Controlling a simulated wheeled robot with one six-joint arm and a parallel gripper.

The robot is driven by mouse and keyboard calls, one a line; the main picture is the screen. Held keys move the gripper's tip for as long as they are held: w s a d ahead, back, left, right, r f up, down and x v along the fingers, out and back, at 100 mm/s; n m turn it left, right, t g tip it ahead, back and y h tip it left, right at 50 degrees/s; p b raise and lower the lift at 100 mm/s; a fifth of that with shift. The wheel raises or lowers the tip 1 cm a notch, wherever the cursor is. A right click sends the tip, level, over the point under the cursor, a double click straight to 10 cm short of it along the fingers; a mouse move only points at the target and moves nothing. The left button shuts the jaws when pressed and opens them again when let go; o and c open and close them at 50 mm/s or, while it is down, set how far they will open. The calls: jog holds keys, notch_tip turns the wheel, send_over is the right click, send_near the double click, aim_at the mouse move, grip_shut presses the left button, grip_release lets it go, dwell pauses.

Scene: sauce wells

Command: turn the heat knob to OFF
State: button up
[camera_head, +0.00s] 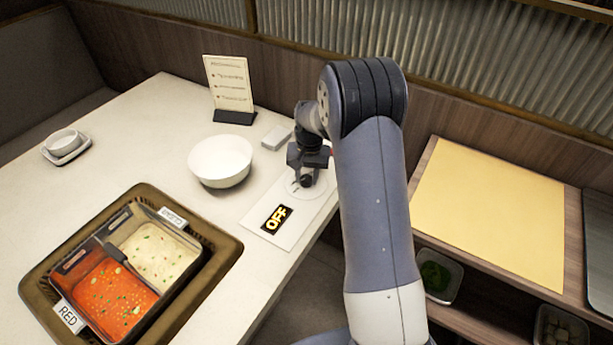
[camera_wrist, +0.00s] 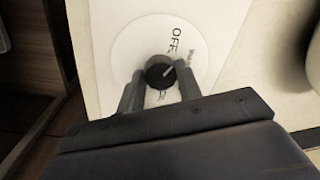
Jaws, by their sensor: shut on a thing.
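The heat knob (camera_wrist: 160,75) is a small dark round knob with a light pointer line. It sits at the middle of a pale round dial (camera_wrist: 125,50) on a white panel (camera_head: 258,231). In the wrist view the word OFF stands on the dial above the knob, and the pointer line slants up and right, not straight at it. My gripper (camera_wrist: 160,92) is shut on the knob, one finger on each side. In the head view my gripper (camera_head: 305,183) is over the panel and hides most of the knob.
A white bowl (camera_head: 220,162) stands left of the panel, with a small grey block (camera_head: 276,137) and a menu stand (camera_head: 232,88) behind. A hot pot (camera_head: 152,250) with red and pale broth is at the front left. The table edge is close on the right.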

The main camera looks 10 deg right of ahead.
aim_at(309, 178)
jog(key=shift+n, duration=1.3)
jog(key=o, duration=1)
jog(key=shift+c, duration=0.2)
jog(key=shift+r, duration=0.15)
notch_tip(309, 178, up, 11)
jog(key=shift+d+f, duration=0.2)
jog(key=shift+d, duration=0.1)
